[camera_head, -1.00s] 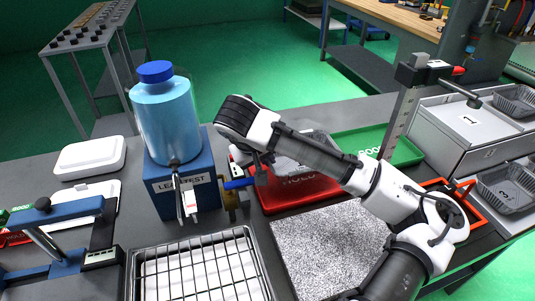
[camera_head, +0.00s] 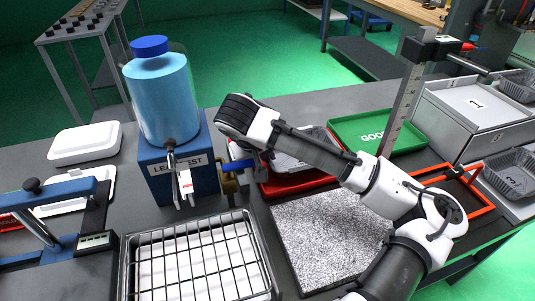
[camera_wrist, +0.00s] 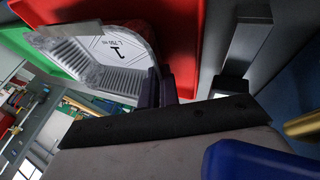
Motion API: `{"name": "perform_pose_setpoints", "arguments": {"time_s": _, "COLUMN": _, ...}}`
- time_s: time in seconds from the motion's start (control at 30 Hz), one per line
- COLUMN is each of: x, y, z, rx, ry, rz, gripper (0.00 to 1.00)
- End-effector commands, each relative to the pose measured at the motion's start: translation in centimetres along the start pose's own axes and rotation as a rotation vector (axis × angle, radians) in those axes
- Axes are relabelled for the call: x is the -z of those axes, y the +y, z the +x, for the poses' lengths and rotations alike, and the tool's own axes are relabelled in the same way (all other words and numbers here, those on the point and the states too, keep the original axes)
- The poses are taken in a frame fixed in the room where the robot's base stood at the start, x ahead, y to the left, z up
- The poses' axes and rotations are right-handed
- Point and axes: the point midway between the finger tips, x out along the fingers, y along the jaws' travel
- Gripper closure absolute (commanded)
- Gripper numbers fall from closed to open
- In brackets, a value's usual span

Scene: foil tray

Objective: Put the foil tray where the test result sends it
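The foil tray (camera_wrist: 105,55), clear-grey with ribbed sides and a label marked "1", is at the upper left in the wrist view. It also shows partly behind my arm in the head view (camera_head: 314,143), over the red tray (camera_head: 290,186). My gripper (camera_wrist: 158,88) has its two dark fingers close together at the foil tray's rim and appears shut on it. The green tray (camera_head: 410,137), lettered "GOOD", lies right of the red one.
A wire rack (camera_head: 200,262) and a speckled mat (camera_head: 325,245) lie in front. A measuring post (camera_head: 403,110) and an orange frame (camera_head: 483,205) stand right. Grey boxes with foil trays (camera_head: 510,180) are at far right. White lidded boxes (camera_head: 85,143) lie left.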

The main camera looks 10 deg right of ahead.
Motion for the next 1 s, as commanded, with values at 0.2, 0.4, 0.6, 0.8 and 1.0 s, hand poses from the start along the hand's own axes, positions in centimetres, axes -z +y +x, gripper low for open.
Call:
{"name": "perform_pose_setpoints", "arguments": {"time_s": 0.2, "x": -0.11, "y": 0.00, "z": -0.03, "rx": 0.001, "ry": 0.000, "rz": 0.000, "gripper": 1.00}}
{"name": "perform_pose_setpoints", "arguments": {"time_s": 0.4, "x": -0.12, "y": 0.01, "z": -0.02, "rx": 0.000, "ry": 0.000, "rz": 0.000, "gripper": 1.00}}
{"name": "perform_pose_setpoints", "arguments": {"time_s": 0.6, "x": -0.18, "y": -0.06, "z": 0.15, "rx": 0.000, "ry": 0.000, "rz": 0.000, "gripper": 1.00}}
{"name": "perform_pose_setpoints", "arguments": {"time_s": 0.8, "x": -0.26, "y": -0.17, "z": 0.37, "rx": 0.000, "ry": 0.000, "rz": 0.000, "gripper": 1.00}}
{"name": "perform_pose_setpoints", "arguments": {"time_s": 1.0, "x": -0.25, "y": -0.15, "z": 0.34, "rx": 0.000, "ry": 0.000, "rz": 0.000, "gripper": 0.76}}
